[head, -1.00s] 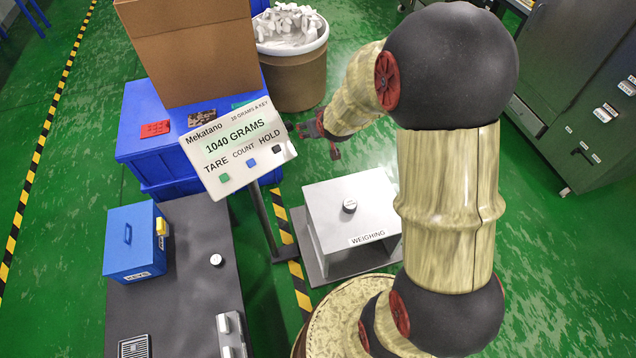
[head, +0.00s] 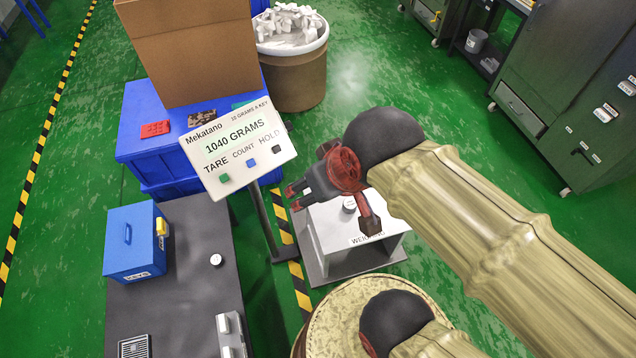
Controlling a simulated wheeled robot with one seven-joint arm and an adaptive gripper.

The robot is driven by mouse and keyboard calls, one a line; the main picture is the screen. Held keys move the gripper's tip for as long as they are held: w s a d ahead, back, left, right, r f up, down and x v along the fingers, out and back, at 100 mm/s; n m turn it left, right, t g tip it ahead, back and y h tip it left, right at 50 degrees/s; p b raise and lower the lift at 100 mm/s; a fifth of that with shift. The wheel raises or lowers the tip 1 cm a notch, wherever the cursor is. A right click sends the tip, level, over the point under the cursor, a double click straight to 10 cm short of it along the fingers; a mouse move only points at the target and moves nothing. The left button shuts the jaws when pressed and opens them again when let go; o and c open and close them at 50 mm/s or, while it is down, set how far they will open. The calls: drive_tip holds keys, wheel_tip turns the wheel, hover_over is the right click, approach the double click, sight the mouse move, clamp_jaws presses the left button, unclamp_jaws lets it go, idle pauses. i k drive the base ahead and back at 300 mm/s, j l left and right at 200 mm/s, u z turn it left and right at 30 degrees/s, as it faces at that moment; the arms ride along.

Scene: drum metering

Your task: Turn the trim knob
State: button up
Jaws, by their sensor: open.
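No knob in the head view carries a trim label that I can read. A small round pale knob-like piece (head: 349,204) sits on top of the grey weighing stand (head: 325,232). A similar round white piece (head: 216,260) sits on the dark bench at the left. My gripper (head: 332,211) is open and empty, with its fingers spread above the weighing stand. It is close to the piece on the stand in the picture and partly covers the stand; I cannot tell its height above it. The scale display (head: 238,145) reads 1040 GRAMS, with TARE, COUNT and HOLD buttons.
The dark bench (head: 190,300) carries a blue key box (head: 135,242) and a grey switch block (head: 230,335). Blue crates (head: 140,120) and a cardboard box (head: 190,50) stand behind the display. A brown drum (head: 297,80) holds white pieces. Green floor is clear right of the drum.

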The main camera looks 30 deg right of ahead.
sight(288, 125)
drive_tip(key=l+u, duration=0.2)
drive_tip(key=l, duration=0.25)
drive_tip(key=k+l+u, duration=0.15)
drive_tip(key=l, duration=0.25)
drive_tip(key=l+u, duration=0.2)
drive_tip(key=l, duration=0.25)
drive_tip(key=k+l+u, duration=0.15)
drive_tip(key=l, duration=0.25)
drive_tip(key=k+l+u, duration=0.2)
drive_tip(key=l, duration=0.15)
drive_tip(key=k+l+u, duration=0.15)
drive_tip(key=l, duration=0.25)
